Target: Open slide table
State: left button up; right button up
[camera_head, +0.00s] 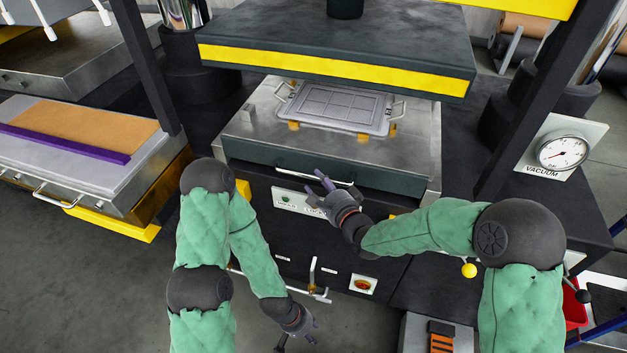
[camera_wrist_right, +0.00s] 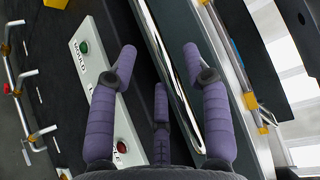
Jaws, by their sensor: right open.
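The slide table (camera_head: 252,134) is a grey metal slab under the raised press plate, with a flat mould frame (camera_head: 335,108) on it. A bright handle bar (camera_head: 300,174) runs along its dark front face. My right gripper (camera_head: 324,184) is open at this bar. In the right wrist view the bar (camera_wrist_right: 168,70) passes between the spread purple fingers of the right gripper (camera_wrist_right: 159,54); I cannot tell whether they touch it. My left gripper (camera_head: 297,338) hangs low in front of the machine, its fingers spread and apart, with nothing visible in them.
The yellow-edged press plate (camera_head: 335,67) hangs above the slide table. A labelled button panel (camera_head: 297,200) is below the handle bar. A lower rail with a lever (camera_head: 313,272) is near my left gripper. A vacuum gauge (camera_head: 562,152) stands right; another table (camera_head: 75,155) stands left.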

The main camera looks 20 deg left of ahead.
aim_at(313, 178)
jog(key=shift+b+x, duration=0.3)
jog(key=shift+x, duration=1.55)
grip_shut()
